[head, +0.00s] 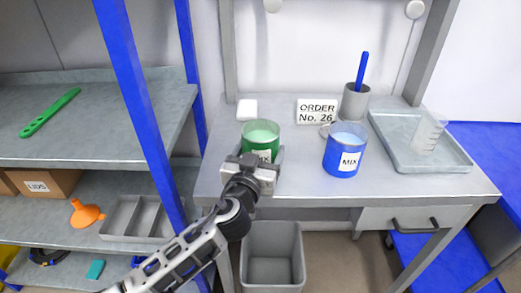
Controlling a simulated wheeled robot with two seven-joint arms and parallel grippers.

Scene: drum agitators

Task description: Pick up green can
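The green can (261,134) with a white MIX label and pale green contents is upright at the front left of the grey workbench (310,185). My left gripper (263,158) is right in front of it, at its lower part. A finger shows close along the can's right side. The gripper body hides the can's base and most of the grip, so I cannot tell whether the fingers are closed on it or whether the can touches the bench. My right gripper is not in view.
A blue MIX can (345,160) stands to the right. Behind are an ORDER No. 26 sign (317,112), a grey cup (354,103) with a blue stick, and a white block (247,109). A tray (400,155) holds a clear beaker (428,130). A blue shelf post (142,95) stands left.

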